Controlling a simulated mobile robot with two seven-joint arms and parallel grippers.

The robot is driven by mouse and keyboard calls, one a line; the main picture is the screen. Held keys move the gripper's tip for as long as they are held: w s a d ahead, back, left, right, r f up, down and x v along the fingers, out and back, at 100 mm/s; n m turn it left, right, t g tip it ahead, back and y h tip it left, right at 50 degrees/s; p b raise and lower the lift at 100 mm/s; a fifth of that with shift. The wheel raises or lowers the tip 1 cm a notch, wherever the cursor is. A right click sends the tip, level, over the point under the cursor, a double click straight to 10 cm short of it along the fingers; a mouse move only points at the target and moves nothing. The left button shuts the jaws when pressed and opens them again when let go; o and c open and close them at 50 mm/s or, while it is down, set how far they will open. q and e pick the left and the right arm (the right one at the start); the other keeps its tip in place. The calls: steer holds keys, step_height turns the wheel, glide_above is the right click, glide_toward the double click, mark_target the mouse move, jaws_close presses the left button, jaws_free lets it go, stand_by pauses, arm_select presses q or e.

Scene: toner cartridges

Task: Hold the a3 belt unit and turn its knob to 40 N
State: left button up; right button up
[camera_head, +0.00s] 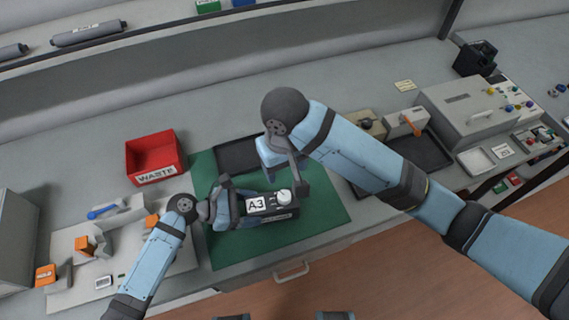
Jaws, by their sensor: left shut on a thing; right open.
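The A3 belt unit (273,212) is a dark block with a white "A3" label, lying on the green mat (325,220). Its pale round knob (284,196) is on top, toward the unit's right end. The knob's scale is too small to read. My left gripper (238,206) is shut on the unit's left end. My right gripper (286,178) is open just above and behind the knob, with its arm coming in from the right. Whether its fingers touch the knob cannot be told.
A dark tray (237,156) lies on the mat behind the unit. A red WASTE bin (154,154) stands to the left. A pale fixture board with orange parts (88,247) is at far left. Another dark tray (430,152) and a grey machine (470,108) stand right.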

arm_select(q)
steer(key=o, duration=1.3)
steer(key=shift+c, duration=0.2)
steer(key=v, duration=1.3)
steer(key=shift+a+b, duration=0.35)
steer(key=shift+b, duration=0.1)
